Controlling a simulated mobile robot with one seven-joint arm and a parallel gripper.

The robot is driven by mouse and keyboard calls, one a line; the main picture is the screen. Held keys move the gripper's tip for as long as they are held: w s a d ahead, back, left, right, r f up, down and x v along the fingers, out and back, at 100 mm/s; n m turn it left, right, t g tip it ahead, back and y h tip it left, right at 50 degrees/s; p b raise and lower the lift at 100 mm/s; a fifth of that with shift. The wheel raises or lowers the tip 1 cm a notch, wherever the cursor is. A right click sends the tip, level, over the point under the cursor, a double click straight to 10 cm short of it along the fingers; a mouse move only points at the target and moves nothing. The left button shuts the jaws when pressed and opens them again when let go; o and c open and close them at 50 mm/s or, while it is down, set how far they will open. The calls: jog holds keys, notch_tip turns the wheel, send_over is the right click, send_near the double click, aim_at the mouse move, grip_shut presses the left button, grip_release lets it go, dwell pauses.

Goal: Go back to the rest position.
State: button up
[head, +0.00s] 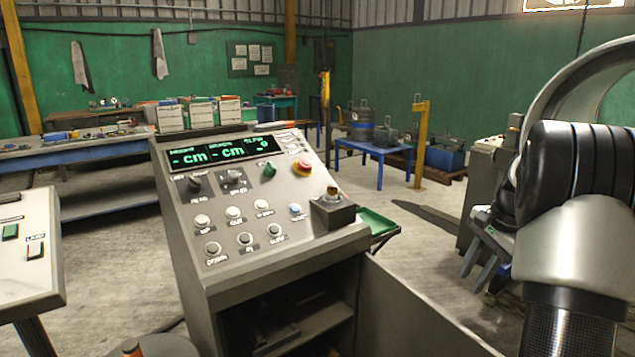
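Nothing shows between the fingers. The gripper is to the right of the grey control console (290,275) and apart from it in the picture. Part of the gripper's body is hidden behind my arm.
The console has a green display (222,152), several knobs and buttons, a red button (303,167) and a joystick (333,205). A white panel (30,250) stands at left. Open floor lies beyond, before a blue table (375,150).

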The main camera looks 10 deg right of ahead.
jog(key=s+a+r+n+t+h, duration=0.1)
jog(key=s+a+r+n+t, duration=0.15)
jog(key=a+r+n, duration=0.6)
jog(key=s+a+r+n+t+h, duration=0.15)
jog(key=s+a+r, duration=0.35)
jog(key=a, duration=0.8)
jog(key=s+a+f+n+y, duration=0.1)
jog(key=s+a+f+n, duration=0.2)
jog(key=s, duration=0.5)
jog(key=s+a+f+n, duration=0.1)
jog(key=s+a+n, duration=0.2)
jog(key=s+a, duration=0.35)
notch_tip(320, 180, up, 21)
jog(key=s+d+p, duration=0.1)
jog(key=s+p, duration=0.1)
jog(key=p, duration=1.9)
jog(key=shift+g, duration=0.3)
jog(key=shift+d+f, duration=0.1)
jog(key=shift+d, duration=0.1)
